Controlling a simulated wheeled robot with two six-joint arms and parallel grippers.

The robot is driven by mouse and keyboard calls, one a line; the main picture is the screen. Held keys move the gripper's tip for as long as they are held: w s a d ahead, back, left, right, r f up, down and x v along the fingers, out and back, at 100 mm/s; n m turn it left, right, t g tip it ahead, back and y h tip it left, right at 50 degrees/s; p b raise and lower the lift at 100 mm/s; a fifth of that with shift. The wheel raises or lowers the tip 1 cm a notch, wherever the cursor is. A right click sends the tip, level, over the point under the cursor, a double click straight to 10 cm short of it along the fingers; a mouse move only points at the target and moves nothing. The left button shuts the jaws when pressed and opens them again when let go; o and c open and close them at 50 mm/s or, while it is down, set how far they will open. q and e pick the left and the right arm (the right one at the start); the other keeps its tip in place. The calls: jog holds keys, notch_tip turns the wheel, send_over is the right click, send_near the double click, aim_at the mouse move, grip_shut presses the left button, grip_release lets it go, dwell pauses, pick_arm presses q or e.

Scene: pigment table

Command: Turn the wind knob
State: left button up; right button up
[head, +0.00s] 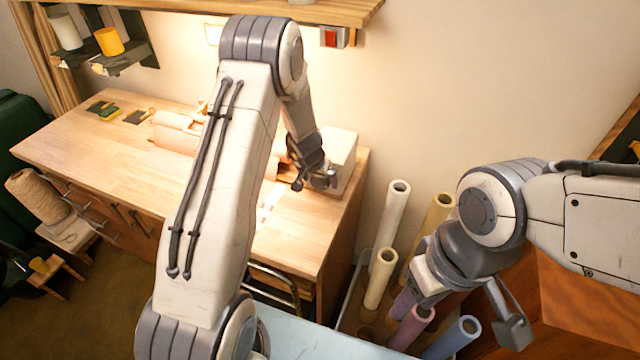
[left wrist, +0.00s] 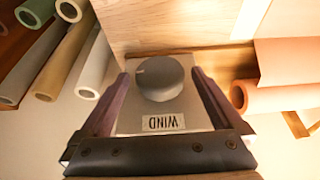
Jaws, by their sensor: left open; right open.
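The wind knob (left wrist: 160,78) is a dark grey round knob with a light mark near its edge. It sits on a pale plate (left wrist: 128,122) with a WIND label (left wrist: 163,123) that reads upside down in the left wrist view. My left gripper (left wrist: 160,75) is open, with one finger on each side of the knob and visible gaps to it. In the head view my left gripper (head: 315,180) is by a pale box (head: 344,158) at the table's right end, and the knob is hidden there. My right gripper (head: 458,316) is open and empty, away from the table.
The wooden table (head: 90,140) carries peach rolls (head: 178,130) left of my left arm. A wooden shelf (head: 340,12) hangs above. The table's left part is mostly clear.

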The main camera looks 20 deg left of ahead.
pick_arm(q)
jog(key=shift+w+f, duration=0.3)
jog(key=shift+f, duration=0.35)
